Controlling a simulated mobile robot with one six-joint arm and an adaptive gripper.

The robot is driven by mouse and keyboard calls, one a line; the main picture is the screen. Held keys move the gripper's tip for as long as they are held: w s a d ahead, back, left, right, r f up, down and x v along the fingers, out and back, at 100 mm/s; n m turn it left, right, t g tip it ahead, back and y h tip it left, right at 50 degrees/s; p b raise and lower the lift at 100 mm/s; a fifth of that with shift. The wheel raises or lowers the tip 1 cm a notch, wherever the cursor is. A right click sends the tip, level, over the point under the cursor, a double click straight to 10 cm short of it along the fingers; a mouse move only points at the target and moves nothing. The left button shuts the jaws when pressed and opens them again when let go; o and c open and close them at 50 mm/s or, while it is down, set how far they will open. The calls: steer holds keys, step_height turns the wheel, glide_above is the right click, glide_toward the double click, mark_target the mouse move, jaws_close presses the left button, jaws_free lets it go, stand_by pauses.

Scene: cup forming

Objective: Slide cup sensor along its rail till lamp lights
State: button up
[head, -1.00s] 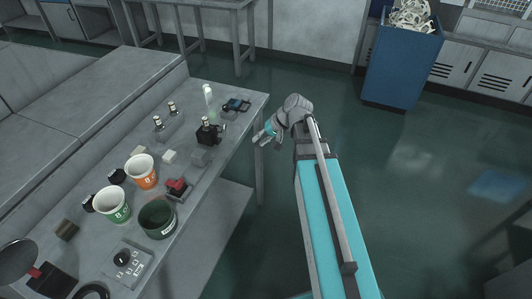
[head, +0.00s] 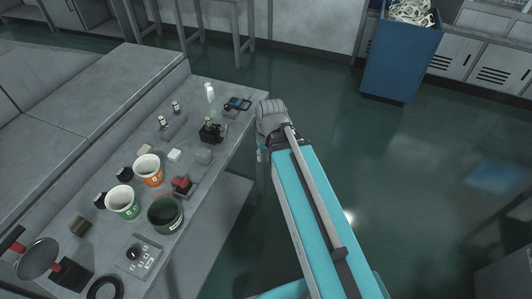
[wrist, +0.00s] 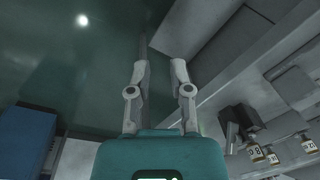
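My gripper (wrist: 160,72) shows in the wrist view with its two fingers apart and nothing between them. In the head view my wrist is beside the bench's right edge and mostly hides the gripper. On the bench, a black block device (head: 210,131) with a small cream-topped part stands near that edge, left of my wrist. A pale upright post with a white top (head: 210,92) stands behind it; I see no lit lamp there. A blue-and-black device (head: 238,104) lies at the far corner. I cannot tell for sure which part is the cup sensor or its rail.
The bench (head: 215,165) also holds an orange-banded cup (head: 149,170), a green cup (head: 122,202), a dark green tub (head: 165,213), a red-topped block (head: 182,184) and small bottles (head: 163,121). A blue bin (head: 399,60) stands far right. The floor right of the bench is clear.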

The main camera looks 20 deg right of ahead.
steer(key=shift+s+d+r+h, duration=0.1)
steer(key=shift+s+r+h, duration=0.3)
steer(key=shift+s, duration=0.25)
steer(key=shift+s+r+p, duration=0.1)
steer(key=shift+p, duration=0.25)
